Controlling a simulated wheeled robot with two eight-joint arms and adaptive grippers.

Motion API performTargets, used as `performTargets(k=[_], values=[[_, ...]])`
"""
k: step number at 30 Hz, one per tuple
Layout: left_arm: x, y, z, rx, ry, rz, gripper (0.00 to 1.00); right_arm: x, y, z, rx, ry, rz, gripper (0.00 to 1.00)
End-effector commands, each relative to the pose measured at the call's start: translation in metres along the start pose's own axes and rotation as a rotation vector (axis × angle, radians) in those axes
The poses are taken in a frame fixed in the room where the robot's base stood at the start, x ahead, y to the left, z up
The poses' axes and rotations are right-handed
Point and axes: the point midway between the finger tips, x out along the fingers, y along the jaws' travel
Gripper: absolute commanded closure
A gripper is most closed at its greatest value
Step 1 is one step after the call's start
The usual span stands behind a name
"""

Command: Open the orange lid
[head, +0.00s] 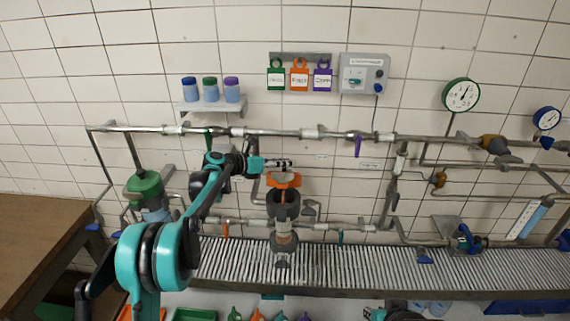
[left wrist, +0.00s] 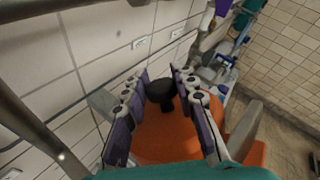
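The orange lid (head: 284,181) sits on top of a dark upright canister (head: 283,205) on the pipework, in the middle of the head view. In the left wrist view the orange lid (left wrist: 168,138) fills the lower middle, with a black knob (left wrist: 163,92) beyond it. My left gripper (head: 288,163) is just above the lid in the head view. In the left wrist view my left gripper (left wrist: 162,80) has its purple-padded fingers apart, one on each side of the knob and over the lid. I cannot tell whether they touch.
A horizontal pipe (head: 290,134) runs along the wall behind and above the lid. A ribbed grey bench (head: 350,262) lies below. A green-topped vessel (head: 146,186) stands left. A small shelf (head: 213,106) holds jars, and tags and a control box (head: 364,73) hang above.

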Motion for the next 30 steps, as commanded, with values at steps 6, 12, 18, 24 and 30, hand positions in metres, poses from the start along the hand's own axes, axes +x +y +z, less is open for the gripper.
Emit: performTargets(k=[6,12,18,24,30], values=[[-0.001,0.001,0.001,0.0,-0.003,0.003,0.51,0.0,0.0,0.0,0.0,0.0,0.0,0.82],[-0.003,0.001,0.001,-0.001,-0.001,0.002,0.51,0.0,0.0,0.0,0.0,0.0,0.0,0.82],[-0.03,0.002,0.001,-0.001,-0.002,0.004,0.51,0.0,0.0,0.0,0.0,0.0,0.0,0.82],[-0.075,0.002,0.001,-0.002,-0.004,0.005,0.51,0.0,0.0,0.0,0.0,0.0,0.0,0.82],[-0.108,0.003,0.001,-0.001,-0.003,0.004,0.51,0.0,0.0,0.0,0.0,0.0,0.0,0.82]])
